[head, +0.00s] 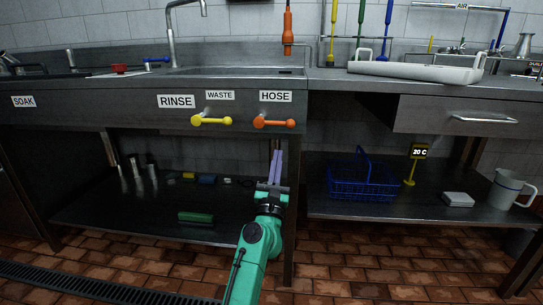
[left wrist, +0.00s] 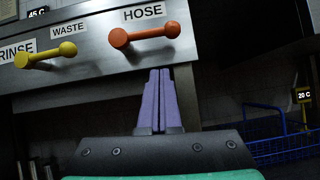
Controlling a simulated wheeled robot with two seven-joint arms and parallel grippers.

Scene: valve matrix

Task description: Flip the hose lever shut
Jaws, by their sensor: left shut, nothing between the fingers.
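The orange hose lever (head: 274,122) is on the front panel under the HOSE label (head: 276,96). It lies level, with its round knob at the right. It also shows in the left wrist view (left wrist: 146,35), above my fingers. My left gripper (head: 276,152) points up just below the lever, its purple fingers closed together and empty. In the left wrist view the fingertips (left wrist: 160,72) appear below the lever's bar, and I cannot tell whether they touch it. My right gripper is not in view.
A yellow lever (head: 211,120) under the WASTE label is to the left. The panel also bears a RINSE label (head: 176,101). A blue basket (head: 362,182) stands on the lower right shelf. A table leg (head: 289,220) is beside my left arm.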

